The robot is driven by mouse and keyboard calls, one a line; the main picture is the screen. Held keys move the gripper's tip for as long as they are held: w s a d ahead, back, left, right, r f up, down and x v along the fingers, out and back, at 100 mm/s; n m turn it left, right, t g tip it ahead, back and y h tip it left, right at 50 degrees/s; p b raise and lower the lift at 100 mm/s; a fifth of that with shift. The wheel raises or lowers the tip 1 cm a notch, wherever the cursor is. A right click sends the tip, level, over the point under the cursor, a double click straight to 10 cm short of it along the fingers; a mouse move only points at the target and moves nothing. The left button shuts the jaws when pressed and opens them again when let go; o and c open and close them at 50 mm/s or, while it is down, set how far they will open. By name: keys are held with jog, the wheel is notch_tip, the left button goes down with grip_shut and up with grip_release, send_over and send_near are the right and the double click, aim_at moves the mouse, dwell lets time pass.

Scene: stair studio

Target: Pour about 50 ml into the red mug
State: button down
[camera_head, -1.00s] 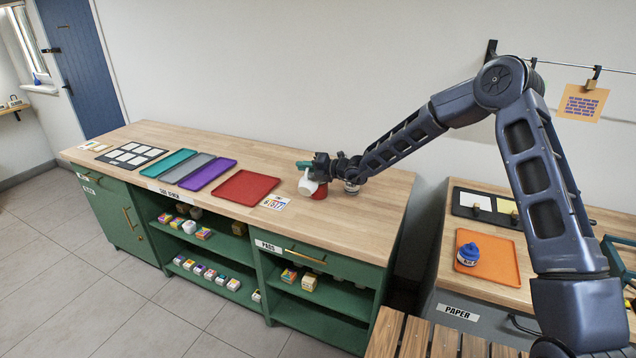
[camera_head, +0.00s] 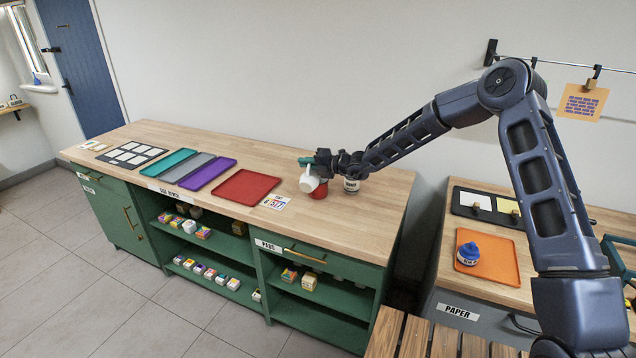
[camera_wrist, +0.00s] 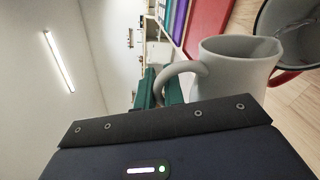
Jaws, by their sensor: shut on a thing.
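My gripper (camera_head: 306,161) is over the green cabinet's wooden top, its teal fingers shut on the handle of a whitish jug (camera_head: 308,183). The wrist view shows the pale grey jug (camera_wrist: 228,72) with its handle at the teal fingers (camera_wrist: 152,90). The jug looks tilted. The red mug (camera_head: 321,191) stands on the worktop just right of the jug, partly hidden by it and my gripper. In the wrist view the mug (camera_wrist: 288,77) shows a red handle and grey inside, close beside the jug's rim.
A jar (camera_head: 351,185) stands just right of the mug. A red tray (camera_head: 246,187) and a colourful card (camera_head: 275,202) lie to the left. Purple (camera_head: 207,173), grey and teal trays lie farther left. A blue-capped jar (camera_head: 468,254) stands on an orange tray at right.

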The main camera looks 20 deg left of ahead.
aim_at(301, 183)
jog(key=shift+w+r, duration=0.15)
jog(key=shift+w, duration=0.2)
jog(key=s, duration=0.1)
jog(key=s+f+n, duration=0.1)
jog(key=s, duration=0.1)
jog(key=shift+s+d+r+n+t, duration=0.1)
jog(key=shift+s+r+n+t, duration=0.15)
jog(key=shift+s+n+t, duration=0.4)
jog(key=shift+s+f+n, duration=0.35)
jog(key=shift+f+n, duration=0.35)
jog(key=shift+n, duration=0.25)
jog(key=shift+s+r+n+y, duration=0.1)
jog(key=shift+s+n+y, duration=0.25)
jog(key=shift+n, duration=0.35)
jog(key=shift+s, duration=0.15)
dwell(0.6)
